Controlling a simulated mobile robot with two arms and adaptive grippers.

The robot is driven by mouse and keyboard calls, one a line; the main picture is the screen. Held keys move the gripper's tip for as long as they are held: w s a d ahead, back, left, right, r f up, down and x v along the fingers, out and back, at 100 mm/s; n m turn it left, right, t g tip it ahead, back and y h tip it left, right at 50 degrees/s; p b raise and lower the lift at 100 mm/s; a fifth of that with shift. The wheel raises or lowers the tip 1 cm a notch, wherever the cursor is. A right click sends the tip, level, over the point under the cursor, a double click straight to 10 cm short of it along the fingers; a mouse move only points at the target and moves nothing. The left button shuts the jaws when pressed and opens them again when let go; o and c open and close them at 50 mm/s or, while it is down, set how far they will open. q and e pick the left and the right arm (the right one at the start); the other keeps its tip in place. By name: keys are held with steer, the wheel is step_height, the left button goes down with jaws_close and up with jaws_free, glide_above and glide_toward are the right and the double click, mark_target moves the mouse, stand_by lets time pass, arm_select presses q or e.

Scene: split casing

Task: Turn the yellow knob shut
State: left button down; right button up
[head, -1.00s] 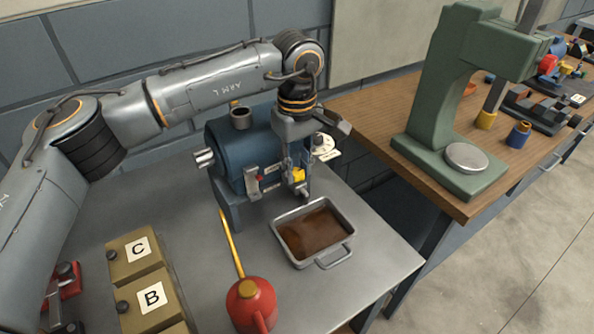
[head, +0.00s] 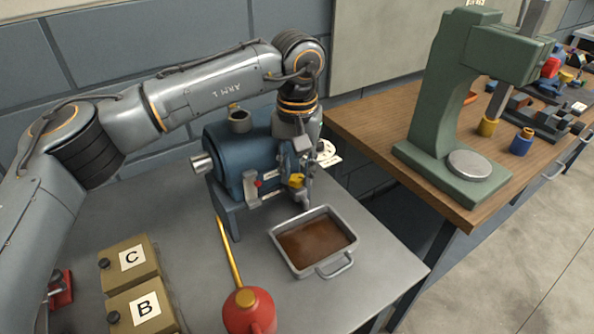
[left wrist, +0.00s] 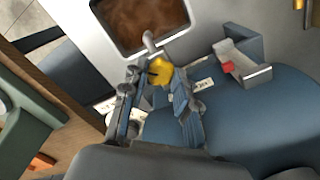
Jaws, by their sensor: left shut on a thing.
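The yellow knob (head: 296,181) sits on the front of the blue casing (head: 228,148), above the tray of brown liquid. My left gripper (head: 303,184) reaches down to the knob from above and is shut on it. In the left wrist view the yellow knob (left wrist: 161,72) lies between the two fingers of my left gripper (left wrist: 157,88). The fingers partly cover the knob and its fitting. My right gripper is not in view.
A metal tray (head: 322,269) of brown liquid stands below the casing front. A red oil can (head: 250,312) with a long spout stands at the bench front. Boxes marked C (head: 131,260) and B (head: 142,307) are at left. A green press (head: 432,110) stands on the wooden bench.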

arm_select(q)
steer(key=shift+m, duration=0.5)
steer(key=c, duration=1)
jaws_free()
steer(key=shift+d, duration=0.1)
